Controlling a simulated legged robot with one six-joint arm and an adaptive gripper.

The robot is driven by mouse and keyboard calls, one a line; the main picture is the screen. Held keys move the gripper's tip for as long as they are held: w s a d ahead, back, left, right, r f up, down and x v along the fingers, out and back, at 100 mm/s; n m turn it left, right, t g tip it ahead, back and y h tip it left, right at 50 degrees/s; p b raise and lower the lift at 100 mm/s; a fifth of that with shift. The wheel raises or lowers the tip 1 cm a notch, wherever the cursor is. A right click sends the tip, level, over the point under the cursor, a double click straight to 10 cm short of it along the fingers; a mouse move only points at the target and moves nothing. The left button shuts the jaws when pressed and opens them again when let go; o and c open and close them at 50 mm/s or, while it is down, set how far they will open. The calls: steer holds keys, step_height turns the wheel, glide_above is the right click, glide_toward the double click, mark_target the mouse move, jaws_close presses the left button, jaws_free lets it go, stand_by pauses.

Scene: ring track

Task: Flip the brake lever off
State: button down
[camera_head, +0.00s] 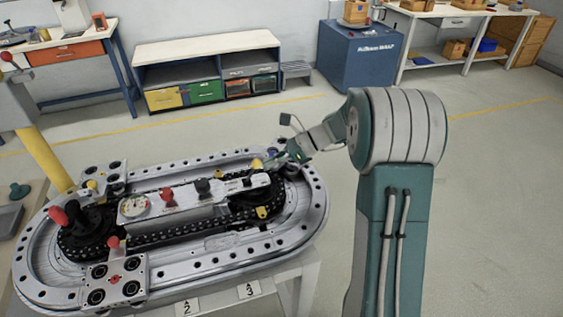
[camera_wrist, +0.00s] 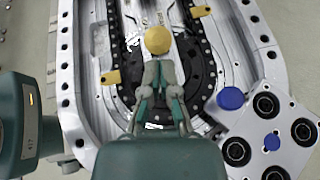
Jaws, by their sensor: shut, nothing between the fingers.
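The metal ring track (camera_head: 310,215) has an oval rail around a black chain drive. My gripper (camera_head: 279,160) is over its right end; its teal fingers (camera_wrist: 158,72) show shut and empty in the wrist view. A round yellow knob (camera_wrist: 158,40) is just beyond the fingertips; I cannot tell whether they touch. It also shows in the head view (camera_head: 257,164). Red-knobbed levers (camera_head: 60,217) stand at the track's left end, and a red knob (camera_head: 167,194) and a black knob (camera_head: 202,187) on the centre panel. I cannot tell which is the brake lever.
A carriage plate (camera_wrist: 270,120) with blue knobs (camera_wrist: 231,98) sits on the rail close to the right of my gripper. Small yellow tabs (camera_wrist: 110,77) flank the chain. A low shelf (camera_head: 205,52) and blue cabinet (camera_head: 357,55) stand behind. Floor to the right is clear.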

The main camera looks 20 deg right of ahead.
mark_target(254, 164)
steer(key=shift+a+r+h, duration=0.35)
steer(key=shift+r+h, duration=0.05)
steer(key=shift+h, duration=0.2)
stand_by(0.4)
steer(key=shift+a+r+h, duration=0.5)
steer(key=shift+a+h, duration=0.1)
steer(key=shift+h, duration=0.2)
steer(key=a+h, duration=0.1)
steer(key=a+r+h, duration=0.1)
steer(key=h, duration=0.1)
steer(key=shift+a+n, duration=0.3)
steer(key=a+h, duration=0.2)
steer(key=h, duration=0.1)
steer(key=shift+r, duration=0.2)
steer(key=shift+a+f, duration=0.1)
steer(key=shift+a, duration=0.7)
